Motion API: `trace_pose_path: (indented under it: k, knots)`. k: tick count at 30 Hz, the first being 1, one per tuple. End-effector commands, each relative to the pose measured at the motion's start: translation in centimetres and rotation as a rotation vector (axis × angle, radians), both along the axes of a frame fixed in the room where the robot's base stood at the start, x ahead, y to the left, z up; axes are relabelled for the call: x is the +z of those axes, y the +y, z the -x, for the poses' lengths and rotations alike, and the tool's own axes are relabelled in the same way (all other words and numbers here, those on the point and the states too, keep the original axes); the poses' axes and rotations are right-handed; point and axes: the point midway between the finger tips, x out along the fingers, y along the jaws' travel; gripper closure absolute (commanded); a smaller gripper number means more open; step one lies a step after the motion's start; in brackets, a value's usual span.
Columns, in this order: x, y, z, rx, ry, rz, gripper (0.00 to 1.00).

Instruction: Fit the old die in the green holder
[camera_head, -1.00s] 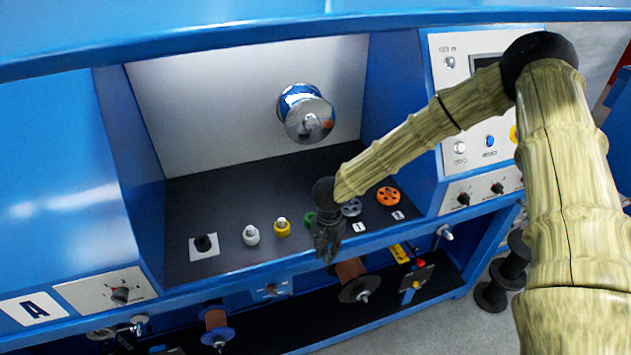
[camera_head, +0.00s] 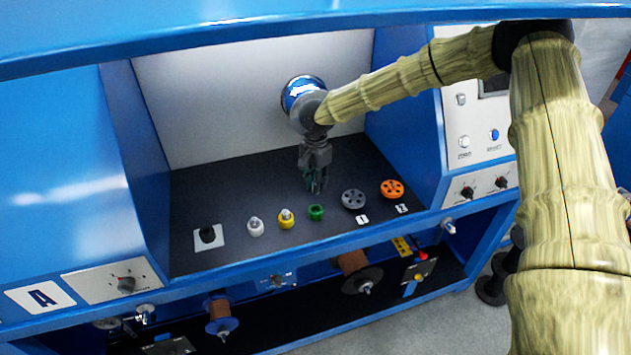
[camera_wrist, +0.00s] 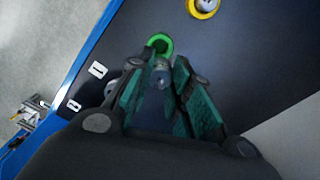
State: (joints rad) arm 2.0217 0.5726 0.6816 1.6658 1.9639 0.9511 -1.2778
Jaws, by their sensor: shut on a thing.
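The green holder (camera_head: 316,212) stands on the dark shelf, right of the yellow holder; its open ring also shows in the wrist view (camera_wrist: 158,42). My gripper (camera_head: 316,188) points down just behind and above the green holder in the head view. In the wrist view, my gripper (camera_wrist: 160,82) is shut on a small grey metallic piece, which looks like the old die (camera_wrist: 162,74). The die appears close to the green ring and overlaps its edge in the picture; I cannot tell whether they touch. The die is not clear in the head view.
A yellow holder (camera_head: 286,219) and a white holder (camera_head: 255,227), each with a metal piece in it, stand to the left. A black knob (camera_head: 208,234) is farther left. Grey (camera_head: 353,199) and orange (camera_head: 392,189) discs lie right.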

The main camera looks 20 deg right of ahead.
Motion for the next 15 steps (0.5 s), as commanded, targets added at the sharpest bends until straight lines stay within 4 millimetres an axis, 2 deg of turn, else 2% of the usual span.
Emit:
trace_pose_path:
  k: [15]
  knots:
    - [-3.7, 0.0, 0.0, 0.002, -0.001, 0.0, 1.0]
